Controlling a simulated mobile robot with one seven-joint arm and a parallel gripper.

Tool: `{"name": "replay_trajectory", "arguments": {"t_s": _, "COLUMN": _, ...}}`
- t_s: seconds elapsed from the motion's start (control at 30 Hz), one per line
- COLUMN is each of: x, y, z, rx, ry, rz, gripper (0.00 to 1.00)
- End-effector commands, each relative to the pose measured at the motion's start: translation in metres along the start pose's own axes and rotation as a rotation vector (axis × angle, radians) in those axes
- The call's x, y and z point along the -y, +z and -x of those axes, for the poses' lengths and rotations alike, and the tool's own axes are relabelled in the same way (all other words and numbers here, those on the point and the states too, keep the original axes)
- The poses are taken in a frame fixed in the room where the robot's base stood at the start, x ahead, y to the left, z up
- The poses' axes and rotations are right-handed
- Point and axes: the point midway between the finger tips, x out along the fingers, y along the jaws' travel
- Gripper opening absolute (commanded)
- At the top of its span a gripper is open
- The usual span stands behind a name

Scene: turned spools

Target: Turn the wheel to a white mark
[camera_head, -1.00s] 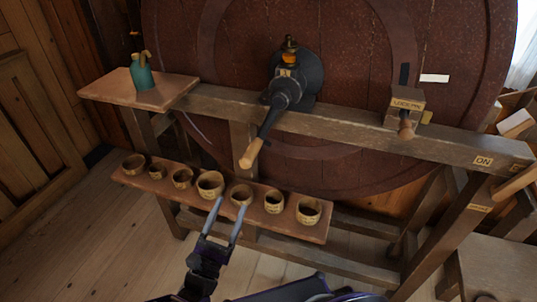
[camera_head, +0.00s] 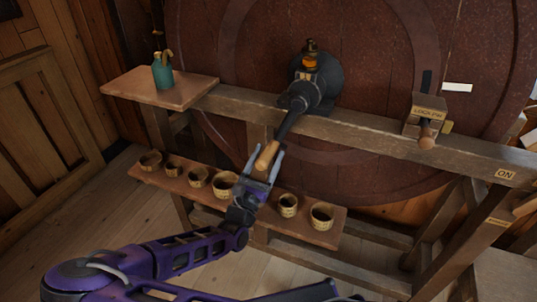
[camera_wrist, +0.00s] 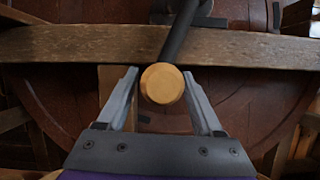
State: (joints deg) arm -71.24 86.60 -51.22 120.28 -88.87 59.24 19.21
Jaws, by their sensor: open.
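A large dark red wheel (camera_head: 365,165) stands behind a wooden beam. A white mark (camera_head: 457,87) is on its face at the right. A black crank with a pale wooden handle (camera_head: 268,155) hangs from a dark hub (camera_head: 318,80) on the beam. My gripper (camera_head: 266,162) is open, its fingers either side of the handle's end. In the wrist view the handle's round end (camera_wrist: 162,84) lies between the open fingertips (camera_wrist: 160,82), with a gap visible at the sides. A block labelled like "LOCK PIN" (camera_head: 430,107) with a wooden knob sits on the beam.
A low shelf (camera_head: 325,240) holds several small cups (camera_head: 321,215) below the beam, close under my gripper. A small shelf (camera_head: 185,93) with a teal pot (camera_head: 162,72) is at the left. The beam (camera_head: 365,133) spans the wheel; an "ON" label (camera_head: 506,174) is at its right.

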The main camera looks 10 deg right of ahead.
Motion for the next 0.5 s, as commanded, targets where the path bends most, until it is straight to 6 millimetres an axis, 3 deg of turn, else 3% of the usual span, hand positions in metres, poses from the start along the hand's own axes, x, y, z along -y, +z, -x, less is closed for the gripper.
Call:
{"name": "replay_trajectory", "arguments": {"t_s": 0.37, "x": -0.0002, "y": 0.0002, "z": -0.0084, "rx": 0.0, "ry": 0.001, "rz": 0.0, "gripper": 0.68}}
{"name": "replay_trajectory", "arguments": {"t_s": 0.4, "x": -0.0002, "y": 0.0003, "z": -0.0083, "rx": 0.0, "ry": 0.001, "rz": 0.0, "gripper": 0.66}}
{"name": "replay_trajectory", "arguments": {"t_s": 0.5, "x": -0.0002, "y": 0.0003, "z": -0.0082, "rx": 0.0, "ry": 0.001, "rz": 0.0, "gripper": 0.48}}
